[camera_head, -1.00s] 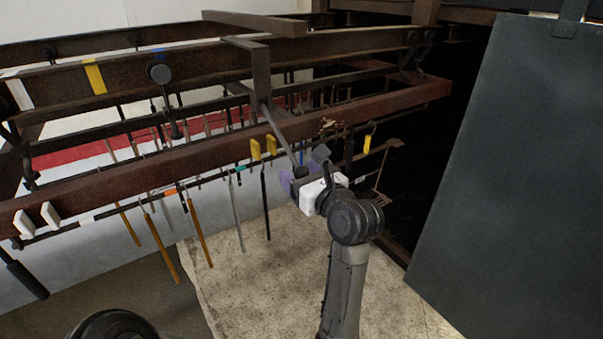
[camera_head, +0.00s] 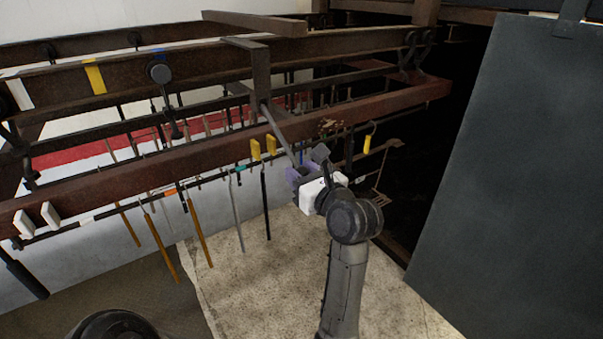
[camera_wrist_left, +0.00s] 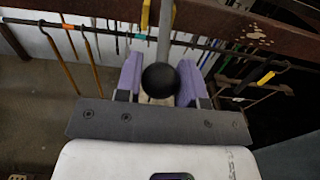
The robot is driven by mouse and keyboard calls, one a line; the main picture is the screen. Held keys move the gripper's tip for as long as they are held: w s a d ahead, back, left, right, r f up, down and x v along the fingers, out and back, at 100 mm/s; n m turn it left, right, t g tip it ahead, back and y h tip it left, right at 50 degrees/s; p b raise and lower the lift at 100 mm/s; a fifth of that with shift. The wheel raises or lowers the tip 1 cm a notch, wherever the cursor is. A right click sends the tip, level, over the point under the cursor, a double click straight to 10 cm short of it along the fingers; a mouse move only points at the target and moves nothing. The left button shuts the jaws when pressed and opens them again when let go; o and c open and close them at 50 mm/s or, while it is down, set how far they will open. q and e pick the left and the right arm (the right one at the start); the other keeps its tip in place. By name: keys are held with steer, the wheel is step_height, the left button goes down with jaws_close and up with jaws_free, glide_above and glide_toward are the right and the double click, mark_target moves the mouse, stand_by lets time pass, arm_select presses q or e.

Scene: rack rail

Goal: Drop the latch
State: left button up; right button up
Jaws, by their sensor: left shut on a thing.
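The latch is a slanted grey bar (camera_head: 282,130) hanging from a brown bracket on the rack's rail. Its lower end reaches my left gripper (camera_head: 300,174). In the left wrist view the bar (camera_wrist_left: 165,38) ends in a round black knob (camera_wrist_left: 160,80). The purple fingers of my left gripper (camera_wrist_left: 160,86) stand on either side of the knob, shut on it. The gripper is just below the front rusty beam. The inner faces of the fingers are partly hidden by the knob. My right gripper is not in view.
The rusty front beam (camera_head: 200,157) runs close above the gripper. Several rods hang from a thin bar below it, left of the gripper. A yellow-tagged hook (camera_head: 367,145) hangs to the right. A large dark panel (camera_head: 520,180) stands at far right. The floor below is clear.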

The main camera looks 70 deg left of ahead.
arm_select(q)
steer(key=shift+f, duration=0.1)
steer(key=s+a+f+b, duration=0.1)
steer(key=a+f+b, duration=0.3)
steer(key=a, duration=0.5)
steer(key=s+a+f+b, duration=0.2)
steer(key=a+f+b, duration=0.3)
steer(key=a, duration=0.3)
steer(key=shift+a+f, duration=0.4)
steer(key=o, duration=0.8)
stand_by(1.2)
steer(key=shift+o, duration=0.2)
steer(key=w+d+b, duration=0.1)
steer(key=d, duration=0.6)
steer(key=shift+b, duration=0.35)
steer(key=shift+w, duration=0.1)
